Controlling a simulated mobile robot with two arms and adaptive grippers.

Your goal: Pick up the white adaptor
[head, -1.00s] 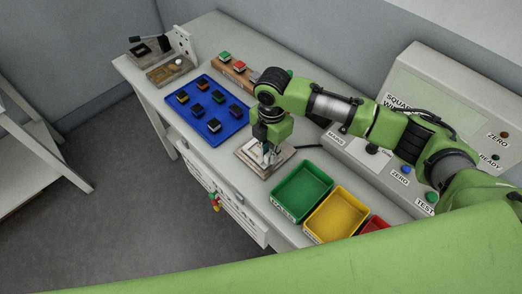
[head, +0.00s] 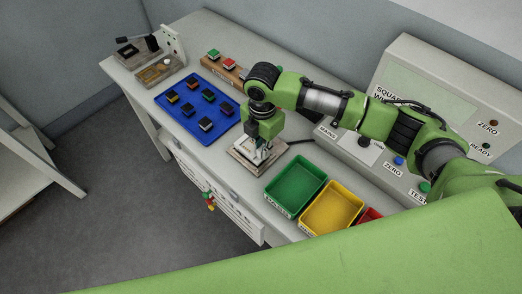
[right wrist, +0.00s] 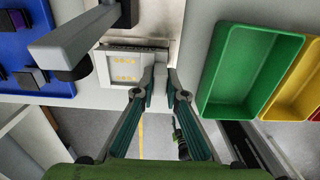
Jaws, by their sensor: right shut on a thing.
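My right gripper (head: 264,152) points down over the wooden-based fixture (head: 240,152), left of the green tray. In the right wrist view its fingertips (right wrist: 160,77) are close together, shut at the edge of a white block with gold contacts, which looks like the white adaptor (right wrist: 125,70). The adaptor sits at the fixture; the exact grip is hard to make out. In the head view the gripper mostly hides it. My left gripper is not in view.
A grey lever with a black knob (right wrist: 72,68) stands close beside the fingers. Green (head: 296,184) and yellow (head: 331,208) trays are to the right. A blue mat (head: 187,85) with several small connectors lies to the left. A test console (head: 425,85) stands behind.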

